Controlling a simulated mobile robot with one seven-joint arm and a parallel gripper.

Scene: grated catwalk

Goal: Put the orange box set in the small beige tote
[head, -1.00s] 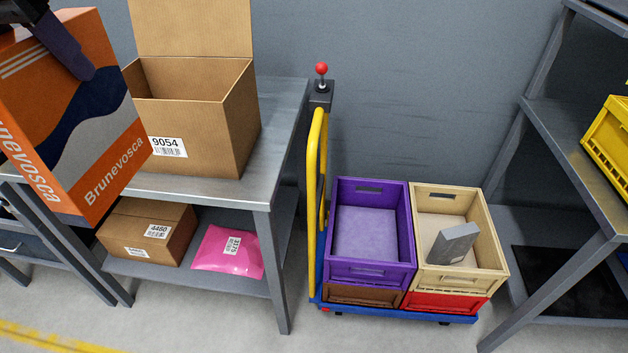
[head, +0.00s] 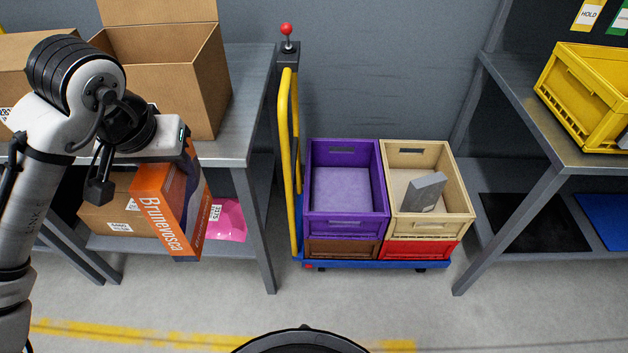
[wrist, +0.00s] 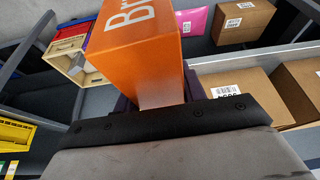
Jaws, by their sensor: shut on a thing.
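A grey box (head: 425,192) leans inside the tote. The tote also shows at the left of the wrist view (wrist: 62,52).
A purple tote (head: 345,223) stands left of the beige one. The cart's yellow handle (head: 286,150) rises at its left end. An open cardboard box (head: 205,85) is on the left table, a pink parcel (head: 228,222) below. A yellow crate (head: 575,95) sits on the right shelf.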

